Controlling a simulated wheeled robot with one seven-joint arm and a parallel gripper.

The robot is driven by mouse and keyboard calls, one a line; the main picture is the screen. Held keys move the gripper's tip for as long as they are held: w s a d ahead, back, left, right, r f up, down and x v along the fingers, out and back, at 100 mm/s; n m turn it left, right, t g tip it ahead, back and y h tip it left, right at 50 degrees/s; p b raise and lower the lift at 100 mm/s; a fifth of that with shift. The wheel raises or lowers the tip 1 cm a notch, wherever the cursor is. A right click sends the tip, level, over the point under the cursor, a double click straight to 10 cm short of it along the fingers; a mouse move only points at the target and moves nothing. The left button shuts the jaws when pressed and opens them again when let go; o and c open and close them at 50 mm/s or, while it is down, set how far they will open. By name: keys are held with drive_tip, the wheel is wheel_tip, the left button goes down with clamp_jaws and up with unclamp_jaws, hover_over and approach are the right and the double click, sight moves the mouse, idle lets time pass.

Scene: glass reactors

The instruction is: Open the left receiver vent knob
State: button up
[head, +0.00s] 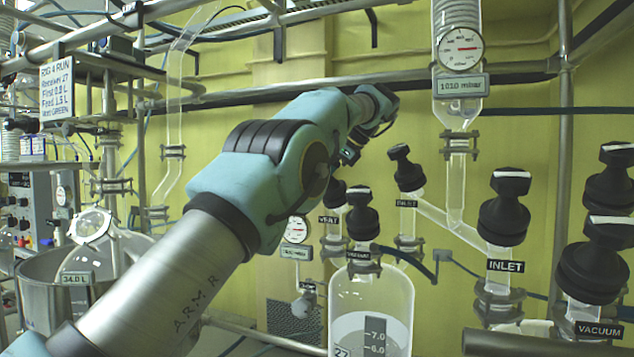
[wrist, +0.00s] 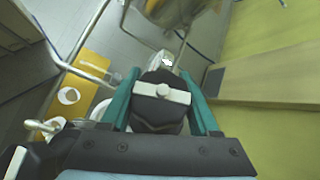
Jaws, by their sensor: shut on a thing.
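The vent knob (head: 334,193) is black and stands above a small plate reading VENT (head: 330,219), just left of the glass receiver's neck in the head view. My gripper (head: 350,154) is just above it, mostly hidden by my forearm. In the wrist view, my gripper (wrist: 162,105) has its two teal fingers on either side of a black knob (wrist: 158,119) with a white bar across its top. The fingers are shut on this knob. The glass receiver (head: 343,303) below holds liquid.
Other black knobs stand close by: one in front of the vent knob (head: 362,222), one at a small inlet (head: 405,172), a large INLET knob (head: 503,215) and a VACUUM knob (head: 594,270). A metal rail (head: 300,90) crosses behind my arm. A steel vessel (head: 40,280) stands at left.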

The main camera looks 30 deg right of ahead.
drive_tip(key=shift+a+f, duration=0.1)
idle(0.3)
drive_tip(key=o, duration=1.4)
drive_tip(key=shift+r, duration=0.2)
